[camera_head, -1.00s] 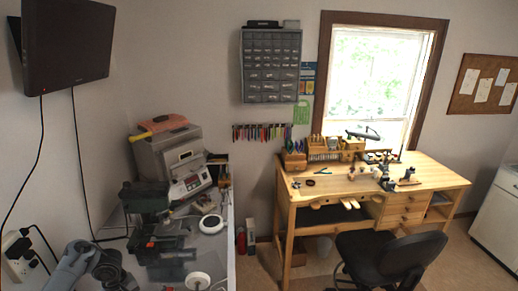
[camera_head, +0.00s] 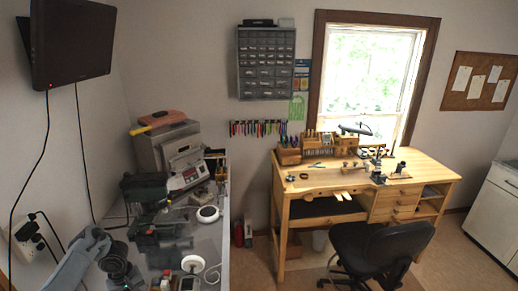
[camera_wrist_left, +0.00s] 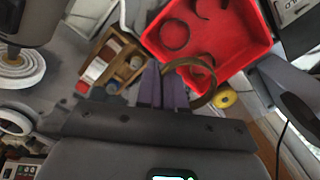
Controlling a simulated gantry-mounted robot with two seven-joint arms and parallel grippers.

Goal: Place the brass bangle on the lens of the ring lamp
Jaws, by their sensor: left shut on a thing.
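My left gripper (camera_wrist_left: 165,90) is shut on the brass bangle (camera_wrist_left: 208,75), whose curved band reaches to the right of the purple fingers in the left wrist view. In the head view my left arm comes in at the lower left; its fingertips and the bangle are too small to make out there. A white round head with a greyer centre, which looks like the ring lamp (camera_head: 207,214), is on the grey bench, right of my arm and farther back. A white ring-shaped thing shows at the left edge of the left wrist view; I cannot tell whether it is the lamp. My right gripper is out of view.
A red tray (camera_wrist_left: 239,58) with dark rings lies beyond the fingers. A wooden box (camera_wrist_left: 123,68) and a yellow roll (camera_wrist_left: 225,96) are nearby. A wooden workbench (camera_head: 335,187) stands right.

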